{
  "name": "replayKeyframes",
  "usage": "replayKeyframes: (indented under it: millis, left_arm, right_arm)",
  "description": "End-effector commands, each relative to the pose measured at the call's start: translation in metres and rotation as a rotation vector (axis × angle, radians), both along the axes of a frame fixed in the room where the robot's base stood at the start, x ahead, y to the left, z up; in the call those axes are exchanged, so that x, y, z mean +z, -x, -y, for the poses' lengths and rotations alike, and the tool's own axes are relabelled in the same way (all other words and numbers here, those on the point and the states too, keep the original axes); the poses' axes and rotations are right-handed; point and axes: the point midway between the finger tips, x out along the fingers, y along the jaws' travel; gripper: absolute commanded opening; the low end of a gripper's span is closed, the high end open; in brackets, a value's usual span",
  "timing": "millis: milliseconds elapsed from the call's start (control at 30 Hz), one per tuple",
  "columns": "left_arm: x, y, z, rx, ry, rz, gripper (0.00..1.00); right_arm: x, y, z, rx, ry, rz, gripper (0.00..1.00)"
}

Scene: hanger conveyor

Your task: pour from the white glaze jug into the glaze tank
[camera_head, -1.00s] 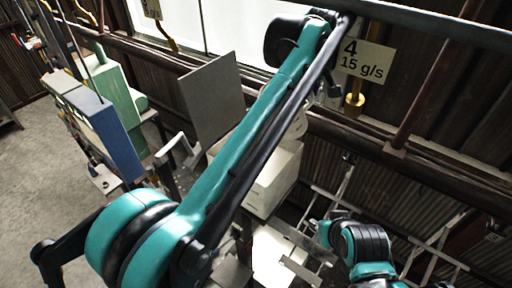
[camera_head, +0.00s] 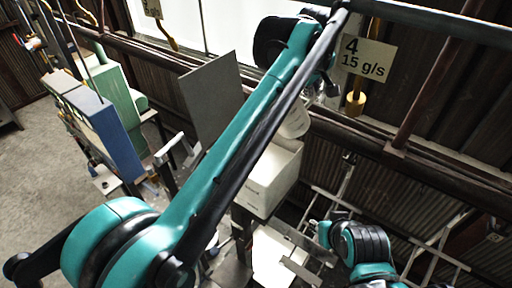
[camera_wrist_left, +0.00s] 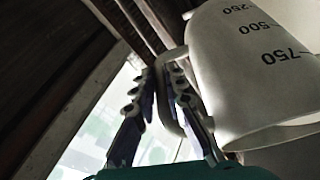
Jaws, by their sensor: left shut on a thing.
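The white glaze jug (camera_wrist_left: 245,70) shows large in the left wrist view, with printed marks 250, 500 and 750 and its open rim at the lower right. My left gripper (camera_wrist_left: 165,75) is shut on its handle. In the head view part of the jug (camera_head: 295,122) shows beside my left forearm, over the back of a white box-shaped tank (camera_head: 268,188), apparently the glaze tank. My left gripper there (camera_head: 318,88) is mostly hidden behind my arm. I cannot see the tank's opening, any stream, or the jug's exact tilt.
A sign reading "4, 15 g/s" (camera_head: 366,58) hangs at the back beside a yellow-ended hook (camera_head: 355,102). A grey upright panel (camera_head: 208,98) stands left of the tank. A blue and green machine (camera_head: 105,125) is farther left. Part of my right arm shows at lower right.

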Motion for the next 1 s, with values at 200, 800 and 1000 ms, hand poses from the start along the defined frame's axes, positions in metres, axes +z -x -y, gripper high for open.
replayKeyframes:
  millis: [200, 800, 1000]
  left_arm:
    - [0.0013, 0.0, -0.0002, -0.001, 0.002, 0.003, 0.0]
    - [0.0054, -0.0004, -0.0002, -0.001, 0.049, 0.031, 0.0]
    - [0.0074, -0.0002, -0.0011, 0.0, 0.083, 0.049, 0.0]
  right_arm:
    - [0.0001, 0.0, 0.0, 0.0, 0.0, 0.0, 0.31]
    - [-0.0027, -0.0001, 0.0, 0.0, 0.0, 0.0, 0.31]
    - [-0.0057, 0.0, 0.0, 0.0, 0.0, 0.0, 0.31]
